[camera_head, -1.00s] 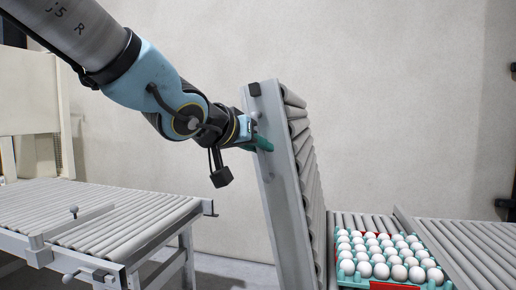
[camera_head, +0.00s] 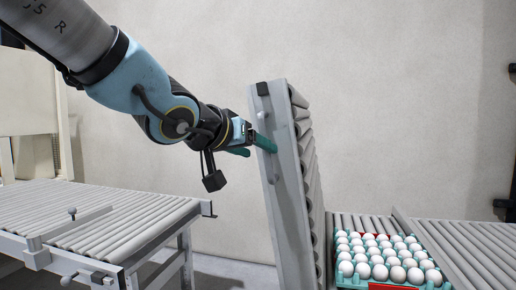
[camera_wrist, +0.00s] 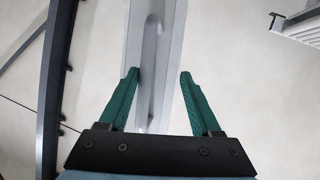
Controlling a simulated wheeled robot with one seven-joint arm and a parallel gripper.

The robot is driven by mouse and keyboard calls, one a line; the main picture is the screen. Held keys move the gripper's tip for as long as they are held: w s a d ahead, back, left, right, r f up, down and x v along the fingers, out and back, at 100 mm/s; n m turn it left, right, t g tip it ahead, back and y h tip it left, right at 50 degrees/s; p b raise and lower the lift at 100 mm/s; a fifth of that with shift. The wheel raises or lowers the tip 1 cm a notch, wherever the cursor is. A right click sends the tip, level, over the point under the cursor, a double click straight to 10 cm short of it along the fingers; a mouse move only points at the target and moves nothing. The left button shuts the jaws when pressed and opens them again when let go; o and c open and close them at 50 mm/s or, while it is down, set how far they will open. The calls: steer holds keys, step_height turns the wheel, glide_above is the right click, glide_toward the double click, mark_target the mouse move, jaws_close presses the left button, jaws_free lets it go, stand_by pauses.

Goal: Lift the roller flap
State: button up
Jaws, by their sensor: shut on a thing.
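The roller flap (camera_head: 287,190) stands raised and nearly upright, its top leaning a little left, with grey rollers on its right face. Its grey side beam also shows in the wrist view (camera_wrist: 174,62), with a long pale handle (camera_wrist: 152,70) on it. My gripper (camera_head: 252,147) is at the beam's upper left side. In the wrist view its two green fingers (camera_wrist: 160,77) lie on either side of the handle and look spread, with the handle between them. Contact at the fingertips is hard to make out.
A roller conveyor (camera_head: 110,232) stands at the left, with a gap between it and the flap. Right of the flap, a turquoise tray (camera_head: 350,281) of white eggs sits on another roller conveyor (camera_head: 480,245). A plain wall is behind.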

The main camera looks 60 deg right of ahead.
steer(key=p+v, duration=0.3)
steer(key=v, duration=0.6)
steer(key=shift+a+r, duration=0.15)
steer(key=shift+a, duration=0.15)
steer(key=w+a+f+n+t+y, duration=0.2)
steer(key=w+a+f, duration=0.35)
steer(key=w, duration=0.35)
steer(key=w+a+f+n+t+y, duration=0.2)
steer(key=w+a+f+n+y, duration=0.15)
steer(key=w+a, duration=0.35)
steer(key=w+a+f+n+t+y, duration=0.25)
steer(key=w+a+f, duration=0.2)
steer(key=w, duration=0.55)
steer(key=w+a+f+n+y, duration=0.25)
steer(key=w+a+f, duration=0.2)
steer(key=a, duration=0.55)
steer(key=s+a+f+n+g+y, duration=0.1)
steer(key=a+f, duration=0.3)
steer(key=a, duration=0.5)
steer(key=s+a+f+n+g+y, duration=0.2)
steer(key=s+a+f+n+g, duration=0.1)
steer(key=a, duration=0.7)
step_height(320, 180, down, 2)
steer(key=shift+s+f+g, duration=0.2)
steer(key=shift+s+g, duration=0.15)
steer(key=shift+s, duration=0.2)
